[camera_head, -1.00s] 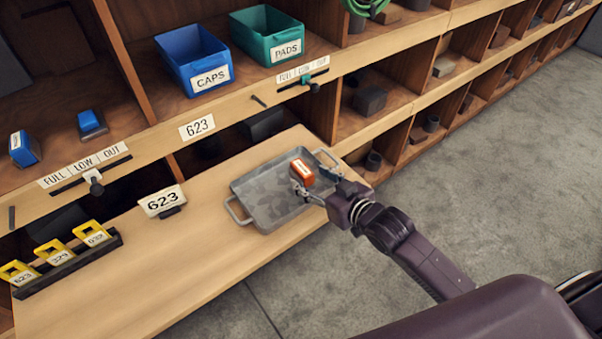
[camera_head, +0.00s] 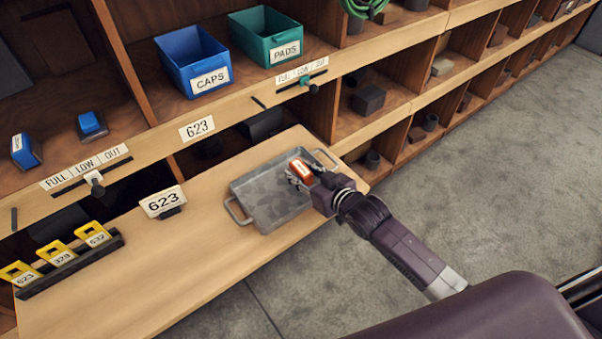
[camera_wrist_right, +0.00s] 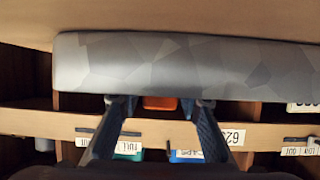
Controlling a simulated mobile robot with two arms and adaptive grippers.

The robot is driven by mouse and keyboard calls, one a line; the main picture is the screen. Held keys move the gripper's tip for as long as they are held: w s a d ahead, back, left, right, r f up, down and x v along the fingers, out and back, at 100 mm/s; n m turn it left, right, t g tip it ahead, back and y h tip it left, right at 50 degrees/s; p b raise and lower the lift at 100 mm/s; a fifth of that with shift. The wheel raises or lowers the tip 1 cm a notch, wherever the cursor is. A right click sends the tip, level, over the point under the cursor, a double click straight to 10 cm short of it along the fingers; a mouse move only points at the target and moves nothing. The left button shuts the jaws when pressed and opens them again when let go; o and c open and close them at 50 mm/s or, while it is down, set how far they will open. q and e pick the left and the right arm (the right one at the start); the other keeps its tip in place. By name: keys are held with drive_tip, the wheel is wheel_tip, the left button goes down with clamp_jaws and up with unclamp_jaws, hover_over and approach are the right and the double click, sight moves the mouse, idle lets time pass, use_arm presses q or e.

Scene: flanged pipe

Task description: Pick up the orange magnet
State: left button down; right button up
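The orange magnet (camera_head: 300,168) is a small block with a white label, at the right end of the grey metal tray (camera_head: 250,190). My right gripper (camera_head: 306,178) is at the magnet, with its fingers on either side. In the right wrist view the orange magnet (camera_wrist_right: 160,103) shows between the two spread fingertips (camera_wrist_right: 163,101), with a gap on each side. Most of it is hidden there behind the tray (camera_wrist_right: 180,65). I cannot tell whether the magnet touches the tray floor. My left gripper is not in view.
The tray stands on a wooden bench (camera_head: 140,270). A 623 sign (camera_head: 162,202) and a rack of yellow tags (camera_head: 70,262) are to its left. Shelves behind hold a blue CAPS bin (camera_head: 193,62) and a green PADS bin (camera_head: 265,36). Open floor (camera_head: 480,200) lies to the right.

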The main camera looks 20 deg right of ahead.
clamp_jaws()
drive_tip(key=shift+r, duration=0.1)
